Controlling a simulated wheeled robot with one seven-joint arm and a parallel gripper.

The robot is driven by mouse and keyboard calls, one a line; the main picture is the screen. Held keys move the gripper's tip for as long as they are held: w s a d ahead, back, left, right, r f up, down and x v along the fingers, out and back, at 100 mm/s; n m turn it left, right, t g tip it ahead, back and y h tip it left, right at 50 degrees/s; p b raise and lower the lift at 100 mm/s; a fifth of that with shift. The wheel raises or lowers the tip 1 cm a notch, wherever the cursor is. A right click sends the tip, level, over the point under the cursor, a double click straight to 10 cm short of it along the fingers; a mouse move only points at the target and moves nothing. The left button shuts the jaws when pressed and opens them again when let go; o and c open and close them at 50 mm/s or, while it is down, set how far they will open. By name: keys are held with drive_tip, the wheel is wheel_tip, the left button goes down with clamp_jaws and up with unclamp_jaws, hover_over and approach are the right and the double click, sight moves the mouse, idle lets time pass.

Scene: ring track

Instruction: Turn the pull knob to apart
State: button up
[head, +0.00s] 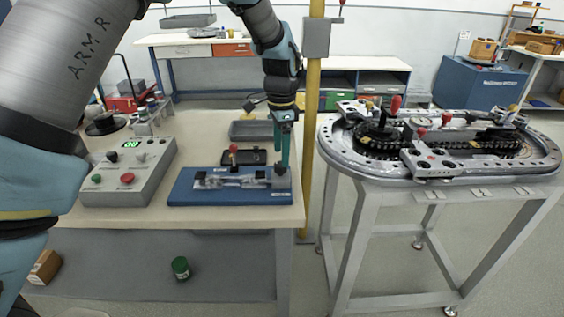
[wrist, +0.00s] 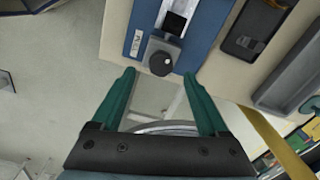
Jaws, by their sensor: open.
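The pull knob is a dark round knob (wrist: 161,63) on a grey block at the end of the blue base (wrist: 203,30). In the head view the blue base (head: 225,198) lies on the near bench, with the dark knob (head: 281,170) at its right end. My gripper (wrist: 160,76) is open and empty in the wrist view, its teal fingertips apart to the left and right of the knob. The knob appears just beyond the line of the tips; I cannot tell the exact gap. In the head view my gripper (head: 282,158) points down at the knob.
A grey control box (head: 128,172) with buttons is to the left. A black tray (head: 231,157) lies behind. A yellow post (head: 313,110) rises right of the bench, before the ring track (head: 345,160).

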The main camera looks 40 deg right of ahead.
sight(280, 164)
drive_tip(key=shift+w+a+f+p, duration=0.1)
drive_tip(key=shift+f+p, duration=0.5)
drive_tip(key=shift+f, duration=2)
clamp_jaws()
